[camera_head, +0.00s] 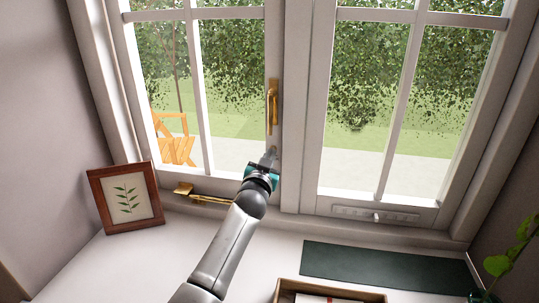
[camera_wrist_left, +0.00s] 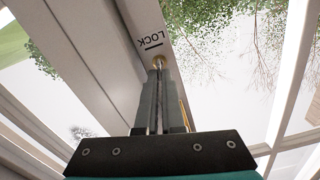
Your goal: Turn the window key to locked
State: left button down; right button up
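The window key shows in the left wrist view as a small round brass piece (camera_wrist_left: 158,62) on the white window frame, right at my fingertips. Most of the key is hidden between the fingers, so its angle cannot be read. The word LOCK (camera_wrist_left: 150,39) with a short dark line is marked on the frame beside it. My left gripper (camera_head: 270,155) reaches the middle window post below the brass handle. In the wrist view its fingers (camera_wrist_left: 158,72) are close together with a thin gap, shut on the key. My right gripper is not in view.
A brass window handle (camera_head: 272,106) is above my left gripper. A brass stay (camera_head: 203,195) lies along the bottom of the left sash. A framed leaf picture (camera_head: 126,198), a dark green mat (camera_head: 385,268), an open box (camera_head: 283,294) and a plant (camera_head: 499,263) stand around the sill.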

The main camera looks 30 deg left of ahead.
pick_arm(q)
jog(key=m, duration=0.4)
jog(key=shift+d+m+p, duration=0.1)
jog(key=shift+m+p, duration=0.25)
jog(key=shift+m, duration=0.05)
jog(key=shift+f+m, duration=0.1)
jog(key=shift+m, duration=0.8)
jog(key=m, duration=0.5)
jog(key=shift+d+f, duration=0.1)
jog(key=shift+f+m+p, duration=0.1)
jog(key=shift+m+p, duration=0.25)
jog(key=shift+m, duration=1.45)
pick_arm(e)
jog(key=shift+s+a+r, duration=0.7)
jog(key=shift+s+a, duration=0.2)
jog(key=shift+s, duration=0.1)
pick_arm(q)
jog(key=c, duration=1)
grip_release()
jog(key=shift+c, duration=0.2)
